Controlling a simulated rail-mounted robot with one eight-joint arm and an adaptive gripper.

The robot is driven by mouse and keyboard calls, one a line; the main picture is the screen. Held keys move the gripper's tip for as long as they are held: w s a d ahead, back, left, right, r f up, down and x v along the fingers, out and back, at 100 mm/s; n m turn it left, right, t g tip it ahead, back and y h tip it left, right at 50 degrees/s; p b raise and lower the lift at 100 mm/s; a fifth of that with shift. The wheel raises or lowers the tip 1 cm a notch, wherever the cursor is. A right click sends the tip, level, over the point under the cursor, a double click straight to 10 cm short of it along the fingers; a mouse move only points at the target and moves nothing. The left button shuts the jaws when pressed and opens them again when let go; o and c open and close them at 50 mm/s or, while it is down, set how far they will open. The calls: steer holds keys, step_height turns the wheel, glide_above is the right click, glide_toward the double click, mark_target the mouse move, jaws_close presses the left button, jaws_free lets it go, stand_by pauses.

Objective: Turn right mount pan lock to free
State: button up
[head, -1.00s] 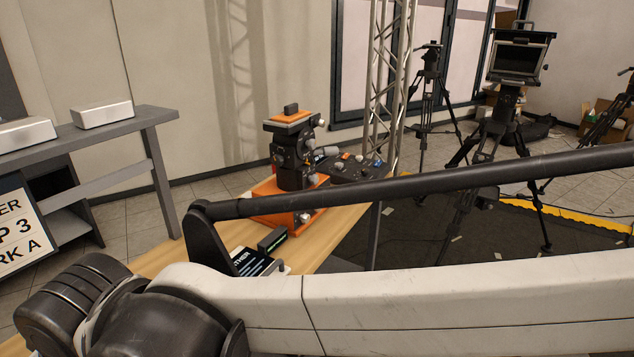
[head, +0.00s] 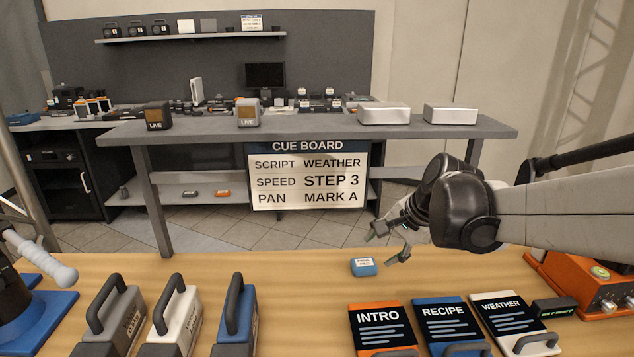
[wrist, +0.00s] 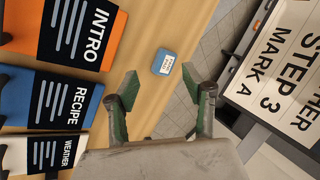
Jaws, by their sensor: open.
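The right mount shows only as part of its orange base (head: 592,290) at the right edge of the head view, with round knobs and a round yellow-green spot on it. Its upper body and pan lock are out of view. My gripper (head: 389,244) is open and empty above the wooden table, left of the orange base and well apart from it. In the wrist view my gripper (wrist: 161,84) has its two green-padded fingers spread. A small blue labelled block (head: 364,267) lies below and just left of it; it also shows in the wrist view (wrist: 164,62).
INTRO (head: 378,325), RECIPE (head: 452,322) and WEATHER (head: 508,315) cards stand along the front right. Several handled blocks (head: 238,312) and a blue-based mount (head: 40,318) are at the left. A cue board (head: 308,176) reads WEATHER, STEP 3, MARK A.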

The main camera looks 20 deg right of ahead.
steer(key=s+d+f+m+t+b, duration=0.15)
steer(key=s+d+m, duration=0.3)
steer(key=d, duration=0.65)
steer(key=s+d+m+t+b, duration=0.1)
steer(key=s+d+m+t, duration=0.4)
steer(key=d, duration=0.7)
steer(key=s+d+f+m+b, duration=0.1)
steer(key=s+d+m, duration=0.4)
steer(key=d, duration=0.6)
steer(key=s+d+m+t+h+b, duration=0.15)
steer(key=s+d+m+h, duration=0.4)
steer(key=s, duration=1.05)
steer(key=s+d+m+t+h, duration=0.25)
steer(key=s+d+m, duration=0.5)
steer(key=s, duration=0.75)
steer(key=shift+n+t, duration=0.25)
steer(key=shift+n, duration=0.6)
steer(key=x, duration=0.4)
steer(key=d+b+x, duration=0.1)
steer(key=x, duration=0.4)
steer(key=b+x, duration=0.1)
steer(key=x, duration=0.4)
steer(key=shift+s+d+f, duration=0.1)
steer(key=shift+d+f, duration=0.1)
steer(key=shift+f, duration=0.15)
